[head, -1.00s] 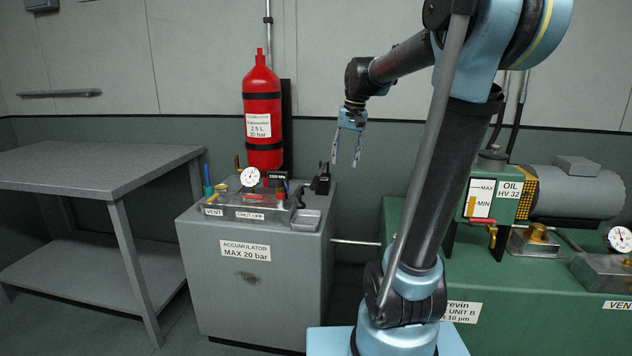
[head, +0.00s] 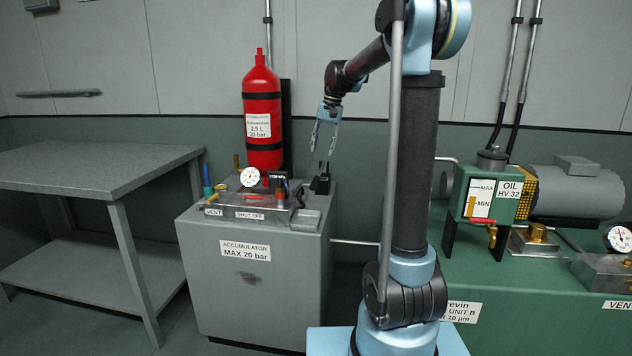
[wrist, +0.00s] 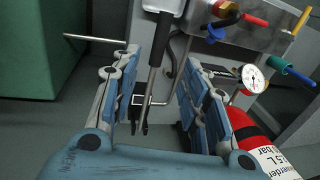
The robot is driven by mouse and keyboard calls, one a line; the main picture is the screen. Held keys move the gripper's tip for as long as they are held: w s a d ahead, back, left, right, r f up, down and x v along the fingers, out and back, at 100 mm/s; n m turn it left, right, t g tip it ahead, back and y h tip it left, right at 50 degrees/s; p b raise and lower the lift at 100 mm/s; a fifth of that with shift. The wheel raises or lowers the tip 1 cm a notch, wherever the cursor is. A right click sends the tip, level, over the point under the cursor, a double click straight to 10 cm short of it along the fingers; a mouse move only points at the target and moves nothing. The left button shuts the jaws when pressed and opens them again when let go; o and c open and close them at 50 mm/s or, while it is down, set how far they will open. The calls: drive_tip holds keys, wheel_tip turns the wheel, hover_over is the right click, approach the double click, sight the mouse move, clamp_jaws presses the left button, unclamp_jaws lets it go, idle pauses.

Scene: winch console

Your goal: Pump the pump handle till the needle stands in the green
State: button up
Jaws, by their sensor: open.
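The grey accumulator console (head: 245,285) stands at left centre in the head view. Its pump (head: 321,181) is a black upright piece at the right rear of its top. The pump handle (wrist: 155,55), a dark and steel bar, shows in the wrist view between my fingers' lines, below them and apart. The white gauge (head: 250,177) stands on the console top and also shows in the wrist view (wrist: 252,77); its needle and green band are too small to read. My gripper (head: 323,150) is open and empty, pointing down above the pump.
A red accumulator bottle (head: 262,110) stands behind the console, close left of my gripper. A grey bench (head: 90,165) is left; a green oil unit (head: 540,270) is right.

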sight(316, 179)
drive_tip(key=f, duration=0.4)
drive_tip(key=a+f, duration=0.1)
drive_tip(key=f, duration=0.3)
drive_tip(key=a+f, duration=0.1)
drive_tip(key=f, duration=0.4)
drive_tip(key=shift+w+a, duration=0.25)
clamp_jaws()
